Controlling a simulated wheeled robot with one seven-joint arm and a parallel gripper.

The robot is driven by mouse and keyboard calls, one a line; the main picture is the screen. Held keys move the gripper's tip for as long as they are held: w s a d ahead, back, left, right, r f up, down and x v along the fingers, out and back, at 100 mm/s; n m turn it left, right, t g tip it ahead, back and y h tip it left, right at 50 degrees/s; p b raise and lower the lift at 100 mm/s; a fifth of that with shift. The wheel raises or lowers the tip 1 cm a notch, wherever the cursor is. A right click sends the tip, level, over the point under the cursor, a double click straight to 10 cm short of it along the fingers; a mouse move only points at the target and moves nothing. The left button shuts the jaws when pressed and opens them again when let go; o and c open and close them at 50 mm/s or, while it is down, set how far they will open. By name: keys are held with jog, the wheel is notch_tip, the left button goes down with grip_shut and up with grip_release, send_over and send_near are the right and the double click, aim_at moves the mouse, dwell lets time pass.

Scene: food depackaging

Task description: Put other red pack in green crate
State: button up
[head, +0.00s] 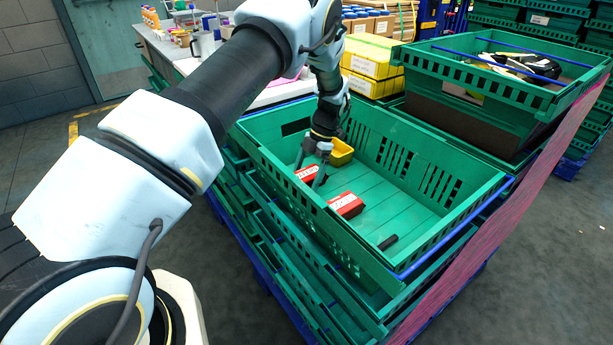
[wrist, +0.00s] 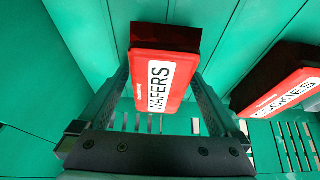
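Two red packs lie in the open green crate (head: 440,208). The red WAFERS pack (head: 307,173) is near the crate's left wall; in the wrist view it (wrist: 165,78) sits between my fingertips. The red COOKIES pack (head: 346,205) lies nearer the front, and its label shows at the right of the wrist view (wrist: 288,95). My gripper (head: 311,170) points down into the crate, with its fingers spread on either side of the WAFERS pack. The fingers (wrist: 160,95) look open, and I cannot tell whether they touch the pack.
A yellow container (head: 340,152) stands in the crate behind my gripper. A small black item (head: 388,242) lies near the front wall. Another green crate (head: 500,80) with mixed items stands at the right. A table (head: 185,62) with bottles is behind. The crate's right floor is clear.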

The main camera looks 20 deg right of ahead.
jog(key=shift+r, duration=0.1)
jog(key=b+v, duration=0.2)
jog(key=v, duration=1)
